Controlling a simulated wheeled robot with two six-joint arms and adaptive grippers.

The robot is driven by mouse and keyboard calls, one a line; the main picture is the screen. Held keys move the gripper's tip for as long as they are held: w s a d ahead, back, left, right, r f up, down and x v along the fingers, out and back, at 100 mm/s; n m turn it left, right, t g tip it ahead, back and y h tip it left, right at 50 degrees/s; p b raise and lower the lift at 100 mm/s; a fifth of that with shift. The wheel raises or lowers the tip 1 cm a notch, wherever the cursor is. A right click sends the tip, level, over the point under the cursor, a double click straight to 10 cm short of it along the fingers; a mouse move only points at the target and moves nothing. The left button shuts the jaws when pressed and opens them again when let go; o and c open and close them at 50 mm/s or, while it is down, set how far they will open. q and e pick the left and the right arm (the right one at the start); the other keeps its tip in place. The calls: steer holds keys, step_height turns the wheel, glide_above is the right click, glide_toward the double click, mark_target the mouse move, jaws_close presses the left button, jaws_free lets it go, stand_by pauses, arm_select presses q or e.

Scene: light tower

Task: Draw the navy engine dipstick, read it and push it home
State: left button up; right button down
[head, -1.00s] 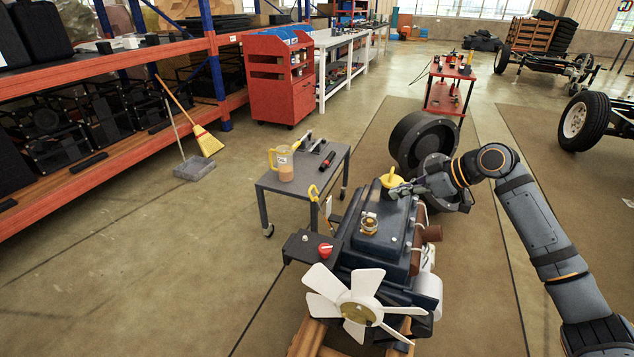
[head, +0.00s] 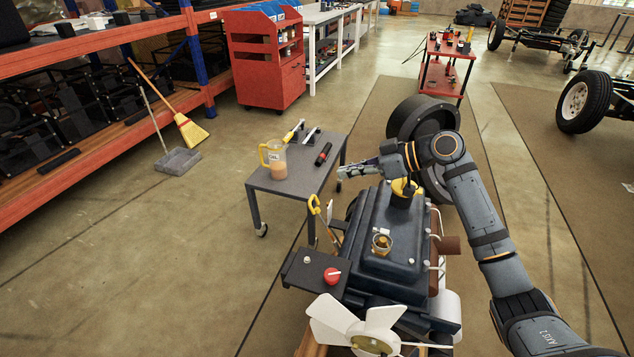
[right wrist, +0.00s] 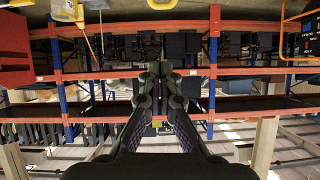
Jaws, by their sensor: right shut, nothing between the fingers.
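The navy engine (head: 385,225) stands in the lower middle of the head view. The dipstick's yellow loop handle (head: 314,205) sticks up at its left side, its lower part hidden. My right gripper (head: 342,171) is shut and empty, reaching left over the rear of the engine. Its tips are above and right of the handle, apart from it. In the right wrist view the closed fingers (right wrist: 157,75) meet with nothing between them. My left gripper is not in view.
A yellow filler cap (head: 404,188) sits under my right wrist, with a brass-coloured fitting (head: 381,244) nearer. A white fan (head: 360,325) is in front.

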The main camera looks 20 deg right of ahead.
steer(key=b, duration=0.1)
glide_above(318, 208)
step_height(318, 208, down, 4)
step_height(318, 208, down, 4)
steer(key=shift+a+r+b, duration=0.1)
steer(key=shift+r+b, duration=0.15)
steer(key=shift+b, duration=0.25)
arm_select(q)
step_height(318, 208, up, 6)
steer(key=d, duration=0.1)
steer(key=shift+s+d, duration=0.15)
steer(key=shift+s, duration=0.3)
arm_select(e)
steer(key=shift+f, duration=0.4)
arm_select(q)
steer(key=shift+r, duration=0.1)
arm_select(e)
steer(key=shift+f, duration=0.1)
